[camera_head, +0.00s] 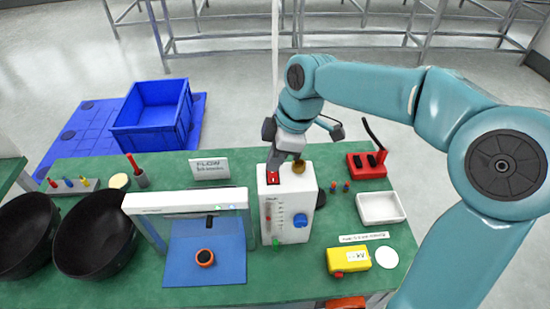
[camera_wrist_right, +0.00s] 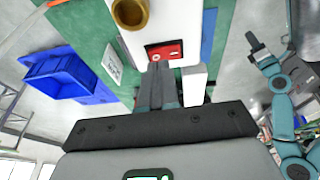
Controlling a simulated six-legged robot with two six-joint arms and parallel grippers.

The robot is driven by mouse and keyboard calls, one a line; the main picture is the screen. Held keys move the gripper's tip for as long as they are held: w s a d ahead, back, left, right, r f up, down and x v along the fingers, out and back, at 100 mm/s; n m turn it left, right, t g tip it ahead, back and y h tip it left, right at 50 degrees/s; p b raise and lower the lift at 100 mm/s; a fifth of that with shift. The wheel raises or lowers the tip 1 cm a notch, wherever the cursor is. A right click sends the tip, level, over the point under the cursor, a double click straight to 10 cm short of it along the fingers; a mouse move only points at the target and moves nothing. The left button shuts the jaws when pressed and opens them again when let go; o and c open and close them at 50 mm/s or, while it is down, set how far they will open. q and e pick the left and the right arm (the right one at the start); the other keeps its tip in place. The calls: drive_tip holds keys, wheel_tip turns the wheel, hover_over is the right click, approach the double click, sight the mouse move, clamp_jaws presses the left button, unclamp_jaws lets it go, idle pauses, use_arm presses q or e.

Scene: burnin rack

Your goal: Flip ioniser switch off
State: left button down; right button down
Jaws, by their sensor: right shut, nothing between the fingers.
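The white box unit (camera_head: 289,207) stands on the green bench, with a blue knob and a scale on its front. A red switch (camera_head: 272,178) sits on its top; it also shows in the right wrist view (camera_wrist_right: 170,50). I cannot tell which way the switch is set. My right gripper (camera_head: 273,163) is shut and empty, pointing down just above the switch. Its fingertips (camera_wrist_right: 159,67) lie at the edge of the red plate; contact is unclear. My left gripper (camera_wrist_right: 254,42) shows small at the right of the wrist view.
A brass fitting (camera_head: 299,166) stands beside the switch, close to my right gripper. A clear-fronted frame (camera_head: 185,201) over a blue mat (camera_head: 205,272) is left of the unit. A red stand (camera_head: 367,165), a white tray (camera_head: 381,222) and a yellow device (camera_head: 348,260) are to the right.

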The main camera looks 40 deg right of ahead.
drive_tip(key=shift+w+f, duration=0.25)
drive_tip(key=shift+f, duration=0.1)
drive_tip(key=shift+s, duration=0.1)
drive_tip(key=shift+f+b, duration=0.25)
drive_tip(key=shift+b, duration=0.05)
drive_tip(key=shift+w+d+f, duration=0.1)
drive_tip(key=shift+w+f, duration=0.1)
drive_tip(key=shift+s, duration=0.15)
